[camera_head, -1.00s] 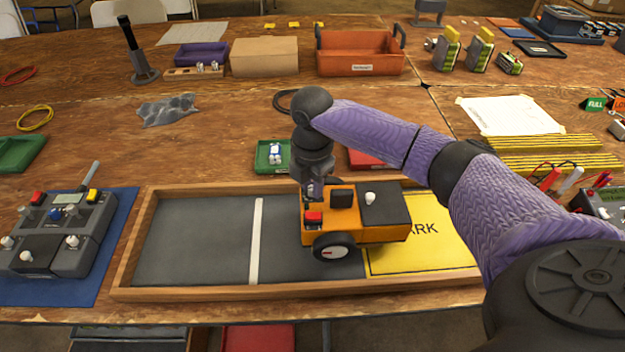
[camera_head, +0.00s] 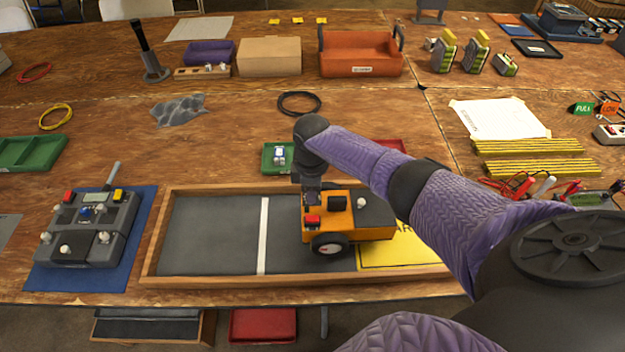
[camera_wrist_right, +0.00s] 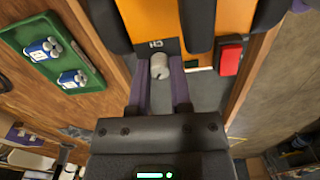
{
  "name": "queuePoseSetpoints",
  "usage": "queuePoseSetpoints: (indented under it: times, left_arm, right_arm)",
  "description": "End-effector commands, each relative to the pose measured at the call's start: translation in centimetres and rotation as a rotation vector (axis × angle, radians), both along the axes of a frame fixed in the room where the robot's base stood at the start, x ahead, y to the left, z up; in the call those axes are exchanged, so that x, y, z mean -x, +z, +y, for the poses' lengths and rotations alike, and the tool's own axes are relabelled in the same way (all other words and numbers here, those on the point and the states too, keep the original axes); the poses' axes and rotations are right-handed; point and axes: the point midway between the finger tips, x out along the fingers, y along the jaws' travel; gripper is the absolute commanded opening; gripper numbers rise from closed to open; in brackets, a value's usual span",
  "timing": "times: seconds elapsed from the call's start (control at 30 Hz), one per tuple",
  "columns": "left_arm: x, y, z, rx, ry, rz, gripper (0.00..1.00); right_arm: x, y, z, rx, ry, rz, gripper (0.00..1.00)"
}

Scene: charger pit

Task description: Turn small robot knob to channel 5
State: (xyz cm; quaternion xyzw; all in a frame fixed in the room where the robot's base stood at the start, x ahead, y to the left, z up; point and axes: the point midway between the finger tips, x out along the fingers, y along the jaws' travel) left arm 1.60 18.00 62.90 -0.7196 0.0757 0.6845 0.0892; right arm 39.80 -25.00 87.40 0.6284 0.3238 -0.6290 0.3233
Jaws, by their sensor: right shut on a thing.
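The small robot (camera_head: 345,229) is an orange cart with a dark top, dark wheels and a red button. It stands in the wooden-framed tray (camera_head: 205,282), by the yellow parking area (camera_head: 398,254). In the right wrist view, its body (camera_wrist_right: 207,12) shows at the top. A grey knob (camera_wrist_right: 160,67) sits beside a small dark label there. My right gripper (camera_wrist_right: 160,82) has its two fingers on either side of this knob and is shut on it. In the head view, my right gripper (camera_head: 311,194) reaches down at the cart's left end. The channel setting is unreadable. My left gripper is out of view.
A control box (camera_head: 92,228) lies on a blue mat at the left. A green tray (camera_head: 276,158) and a partly hidden red tray (camera_head: 391,146) are behind the cart. Yellow-black bars (camera_head: 535,167) and cables lie at the right.

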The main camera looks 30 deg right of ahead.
Motion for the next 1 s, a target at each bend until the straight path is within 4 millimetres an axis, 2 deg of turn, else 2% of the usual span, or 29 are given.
queuePoseSetpoints:
  times: [0.4,0.97,1.0]
  left_arm:
    - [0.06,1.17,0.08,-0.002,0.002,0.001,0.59]
    - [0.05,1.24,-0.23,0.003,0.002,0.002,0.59]
    - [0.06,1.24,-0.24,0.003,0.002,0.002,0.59]
  right_arm:
    - [-0.08,0.12,-0.01,0.001,-0.169,-0.002,0.0]
    - [-0.11,0.09,-0.02,0.0,-0.191,-0.004,0.0]
    - [-0.11,0.09,-0.02,0.0,-0.191,-0.004,0.34]
